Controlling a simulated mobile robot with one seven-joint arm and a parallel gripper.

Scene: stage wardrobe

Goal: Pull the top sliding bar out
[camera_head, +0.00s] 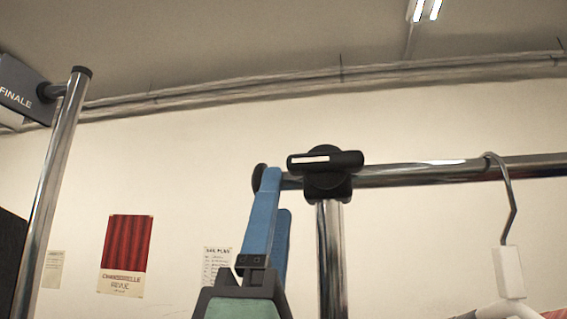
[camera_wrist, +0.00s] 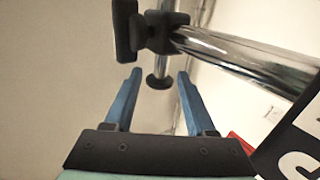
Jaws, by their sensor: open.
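The top sliding bar (camera_head: 420,174) is a chrome tube running level to the right edge in the head view, with a black end cap (camera_head: 259,178) at its left end. A black clamp with a knob (camera_head: 325,161) joins it to an upright chrome post (camera_head: 331,255). My gripper (camera_head: 277,190) is open, its blue fingers pointing up at the capped end and partly hiding it. In the wrist view, the cap (camera_wrist: 158,82) shows between the open fingers (camera_wrist: 160,71); I cannot tell if they touch it. The clamp (camera_wrist: 155,33) is just beyond.
A white hanger (camera_head: 508,270) hangs from the bar at the right. Another chrome post (camera_head: 50,190) with a dark FINALE sign (camera_head: 20,92) stands at the left. A red poster (camera_head: 126,250) is on the wall. A black lettered sign (camera_wrist: 295,145) fills the wrist view's lower right.

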